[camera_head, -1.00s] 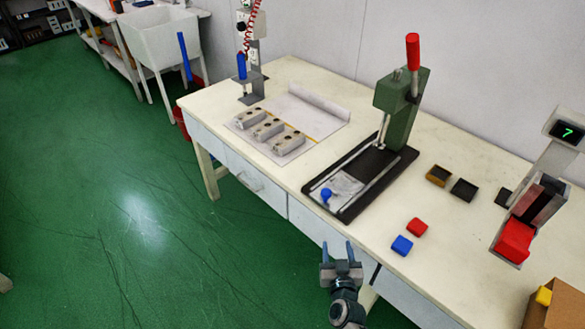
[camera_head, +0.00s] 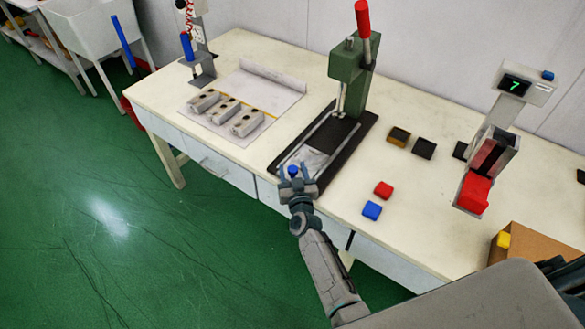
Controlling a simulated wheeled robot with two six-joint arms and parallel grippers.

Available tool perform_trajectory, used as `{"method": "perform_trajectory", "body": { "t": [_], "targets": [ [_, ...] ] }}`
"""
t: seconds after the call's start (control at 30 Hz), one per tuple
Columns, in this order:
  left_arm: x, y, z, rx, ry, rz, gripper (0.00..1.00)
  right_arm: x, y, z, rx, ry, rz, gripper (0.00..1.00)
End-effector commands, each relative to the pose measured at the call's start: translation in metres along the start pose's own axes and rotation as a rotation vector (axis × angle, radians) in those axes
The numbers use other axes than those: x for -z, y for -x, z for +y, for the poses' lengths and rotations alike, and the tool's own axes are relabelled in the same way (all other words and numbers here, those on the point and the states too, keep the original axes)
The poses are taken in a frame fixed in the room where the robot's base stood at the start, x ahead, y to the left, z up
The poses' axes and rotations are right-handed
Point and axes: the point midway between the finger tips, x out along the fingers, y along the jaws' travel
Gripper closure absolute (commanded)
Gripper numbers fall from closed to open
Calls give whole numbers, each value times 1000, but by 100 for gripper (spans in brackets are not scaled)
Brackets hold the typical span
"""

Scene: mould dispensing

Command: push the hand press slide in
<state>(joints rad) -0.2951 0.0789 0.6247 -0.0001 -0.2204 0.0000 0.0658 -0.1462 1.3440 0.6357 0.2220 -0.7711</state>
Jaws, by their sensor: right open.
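The hand press (camera_head: 348,72) is green with a red-topped lever and stands on a black base (camera_head: 352,140) at the back of the table. Its grey slide plate (camera_head: 312,157) is pulled out at the front end of the base, between two rails. A blue knob (camera_head: 293,170) sits on the front of the slide. My right gripper (camera_head: 293,174) is open at the table's front edge, with its fingers on either side of the knob in the picture. I cannot tell whether they touch it. My left gripper is not in view.
Red (camera_head: 383,189) and blue (camera_head: 372,210) blocks lie right of the press base. A dispenser with a red front (camera_head: 473,193) and a cardboard box (camera_head: 543,245) stand at the right. Several grey moulds (camera_head: 246,122) lie on a sheet at left.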

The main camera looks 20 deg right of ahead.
Motion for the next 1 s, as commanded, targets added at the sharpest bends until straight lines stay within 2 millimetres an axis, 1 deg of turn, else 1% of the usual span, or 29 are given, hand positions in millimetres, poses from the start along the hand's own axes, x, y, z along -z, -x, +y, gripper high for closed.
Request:
{"method": "perform_trajectory", "body": {
  "t": [0.1,0.37,0.47,0.5,0.63,0.77,0.83,1.0],
  "targets": [
    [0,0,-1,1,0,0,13,0,-6,0,0,0,0,49],
    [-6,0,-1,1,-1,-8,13,0,-6,0,0,0,0,49],
    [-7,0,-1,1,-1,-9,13,0,-6,0,0,0,0,67],
    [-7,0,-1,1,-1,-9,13,0,-6,0,0,0,0,75],
    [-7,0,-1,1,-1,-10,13,0,-6,0,0,0,0,100],
    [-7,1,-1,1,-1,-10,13,0,-7,1,0,1,0,100],
    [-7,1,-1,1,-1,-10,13,1,-11,4,0,2,1,100],
    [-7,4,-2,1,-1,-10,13,2,-30,23,0,4,3,100]
  ]
}}
